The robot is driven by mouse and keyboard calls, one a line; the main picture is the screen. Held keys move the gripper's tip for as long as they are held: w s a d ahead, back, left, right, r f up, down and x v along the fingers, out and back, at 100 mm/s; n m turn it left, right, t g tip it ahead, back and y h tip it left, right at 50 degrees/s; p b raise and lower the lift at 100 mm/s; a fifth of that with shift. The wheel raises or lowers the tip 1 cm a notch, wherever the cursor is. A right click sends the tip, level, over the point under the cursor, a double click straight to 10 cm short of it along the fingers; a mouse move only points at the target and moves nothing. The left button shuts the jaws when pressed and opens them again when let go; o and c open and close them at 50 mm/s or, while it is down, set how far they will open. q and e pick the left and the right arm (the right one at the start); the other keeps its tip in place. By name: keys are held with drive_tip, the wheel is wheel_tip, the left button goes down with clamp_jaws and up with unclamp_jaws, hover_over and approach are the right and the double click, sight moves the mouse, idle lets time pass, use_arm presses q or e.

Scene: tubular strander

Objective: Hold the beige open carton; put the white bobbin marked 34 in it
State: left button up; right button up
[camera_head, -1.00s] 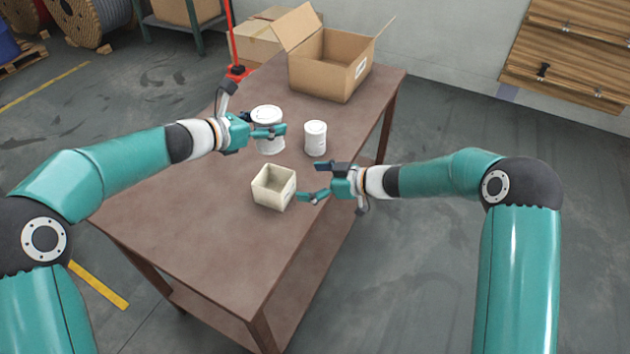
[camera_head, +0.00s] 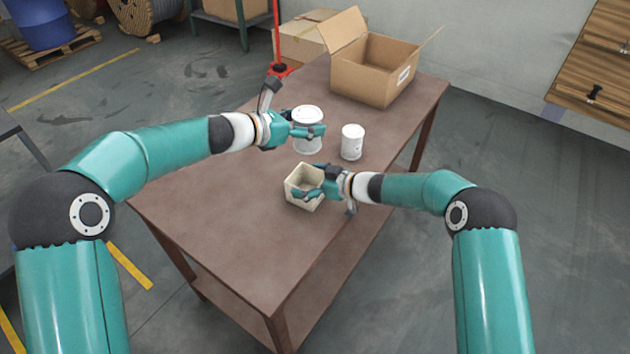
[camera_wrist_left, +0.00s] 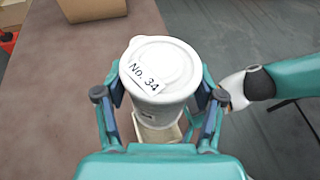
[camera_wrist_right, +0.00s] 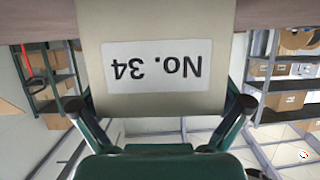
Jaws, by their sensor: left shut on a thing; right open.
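The white bobbin (camera_head: 308,114) is between the fingers of my left gripper (camera_head: 312,132), which is shut on it; its lid reads "No. 34" in the left wrist view (camera_wrist_left: 160,65). The beige open carton (camera_head: 291,189) stands on the table, nearer than the bobbin. My right gripper (camera_head: 317,181) is at the carton's right side, open, with its fingers on either side of it. In the right wrist view the carton (camera_wrist_right: 160,20) fills the space between the fingers, and its label reads "No. 34" upside down. Finger contact with the carton is unclear.
Another white bobbin (camera_head: 352,142) stands on the brown table (camera_head: 235,225), right of the held one; its marking is unreadable. A large open cardboard box (camera_head: 370,80) stands at the table's far end. The table's near left part is clear.

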drive_tip(key=c, duration=0.8)
use_arm(q)
hover_over(318, 170)
drive_tip(key=s+a, duration=0.3)
drive_tip(key=shift+f, duration=4.7)
use_arm(e)
drive_tip(key=shift+s+f, duration=0.1)
use_arm(q)
drive_tip(key=shift+a, duration=0.35)
drive_tip(key=shift+f, duration=3.2)
drive_tip(key=o, duration=1.3)
drive_tip(key=shift+f, duration=0.15)
drive_tip(key=shift+d, duration=0.1)
